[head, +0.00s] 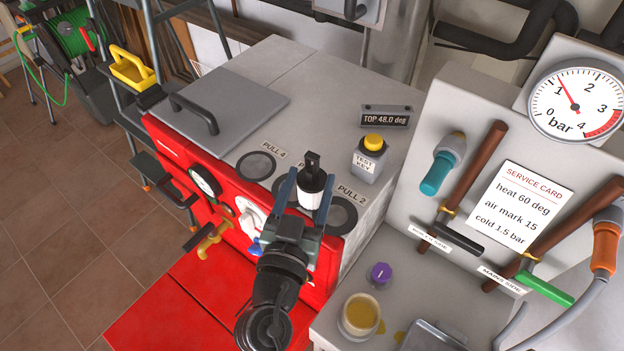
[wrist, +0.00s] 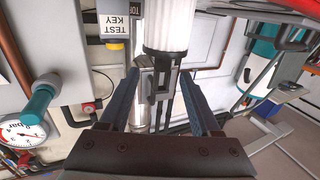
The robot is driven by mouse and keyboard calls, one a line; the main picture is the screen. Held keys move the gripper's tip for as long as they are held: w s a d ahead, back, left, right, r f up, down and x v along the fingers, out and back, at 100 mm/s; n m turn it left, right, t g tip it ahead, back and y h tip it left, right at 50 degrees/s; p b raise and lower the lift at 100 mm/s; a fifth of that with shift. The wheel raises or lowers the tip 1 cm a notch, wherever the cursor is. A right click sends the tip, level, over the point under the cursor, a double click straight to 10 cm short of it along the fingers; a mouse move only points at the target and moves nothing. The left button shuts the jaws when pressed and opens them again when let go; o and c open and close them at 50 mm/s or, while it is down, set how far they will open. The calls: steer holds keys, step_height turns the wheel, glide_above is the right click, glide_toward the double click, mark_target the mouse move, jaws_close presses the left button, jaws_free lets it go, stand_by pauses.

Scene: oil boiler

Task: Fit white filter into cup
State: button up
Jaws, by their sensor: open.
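The white filter (head: 311,199) stands on the grey boiler top with its black handle upward. It also shows in the wrist view as a pleated white body (wrist: 170,25) with the black handle below it in the picture. My gripper (head: 307,187) is open, and its two fingers lie on either side of the handle in both views. I cannot tell whether either finger touches it. A round cup (head: 359,316) with yellowish liquid stands on the grey bench at the lower right, well apart from my gripper.
A purple cap (head: 380,273) lies behind the cup, with a metal tray (head: 432,336) at its right. A TEST KEY box with a yellow button (head: 373,150) stands right of the filter. Dark discs marked PULL line the boiler edge.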

mark_target(316, 154)
steer(key=shift+x, duration=0.8)
steer(key=shift+w+r+p, duration=0.3)
steer(key=shift+w+p, duration=0.2)
steer(key=shift+w, duration=0.05)
steer(key=p+x, duration=0.1)
steer(key=x, duration=0.2)
steer(key=shift+w+r, duration=0.15)
steer(key=shift+w, duration=0.05)
steer(key=shift+w+d, duration=0.15)
steer(key=shift+w, duration=0.3)
jaws_close()
